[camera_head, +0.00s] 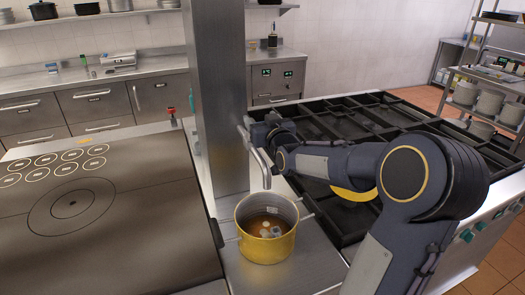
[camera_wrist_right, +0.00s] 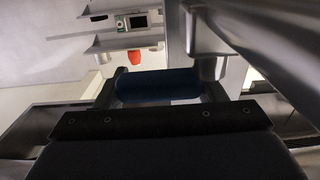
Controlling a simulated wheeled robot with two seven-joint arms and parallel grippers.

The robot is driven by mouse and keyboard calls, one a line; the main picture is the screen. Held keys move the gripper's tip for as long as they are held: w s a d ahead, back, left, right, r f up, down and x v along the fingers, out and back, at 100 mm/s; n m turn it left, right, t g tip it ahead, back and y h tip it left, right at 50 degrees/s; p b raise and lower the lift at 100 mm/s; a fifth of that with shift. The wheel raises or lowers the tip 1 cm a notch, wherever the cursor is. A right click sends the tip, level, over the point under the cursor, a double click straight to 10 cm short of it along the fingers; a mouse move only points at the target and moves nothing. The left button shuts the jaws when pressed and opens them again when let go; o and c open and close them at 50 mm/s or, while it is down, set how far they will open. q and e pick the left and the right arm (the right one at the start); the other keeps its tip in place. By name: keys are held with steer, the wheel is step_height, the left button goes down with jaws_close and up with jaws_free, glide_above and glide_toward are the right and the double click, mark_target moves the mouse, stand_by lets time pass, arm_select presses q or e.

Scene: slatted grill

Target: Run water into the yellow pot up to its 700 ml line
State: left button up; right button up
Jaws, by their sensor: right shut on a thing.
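The yellow pot (camera_head: 266,246) stands upright on the steel strip below the tap spout (camera_head: 260,168). Its inside looks brownish with some pale patches; I cannot read a water level or the 700 ml line. No clear stream shows under the spout. My right gripper (camera_head: 262,128) is beside the steel column at the tap, largely hidden by its own wrist. In the right wrist view, it is shut on a dark blue cylindrical handle (camera_wrist_right: 158,86) lying across between the fingers. My left gripper is not in view.
A steel column (camera_head: 218,90) rises behind the pot. A flat hotplate (camera_head: 75,215) lies to the left and a black slatted grill (camera_head: 345,115) to the right. A small red-topped item (camera_head: 172,117) stands left of the column.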

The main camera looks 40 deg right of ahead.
steer(key=shift+y, duration=0.3)
steer(key=n+y+p, duration=0.1)
steer(key=w+n+y+p, duration=0.1)
steer(key=y+p, duration=0.1)
steer(key=shift+a+r+n+t, duration=0.1)
steer(key=shift+n+t, duration=0.2)
steer(key=shift+t, duration=0.1)
stand_by(0.3)
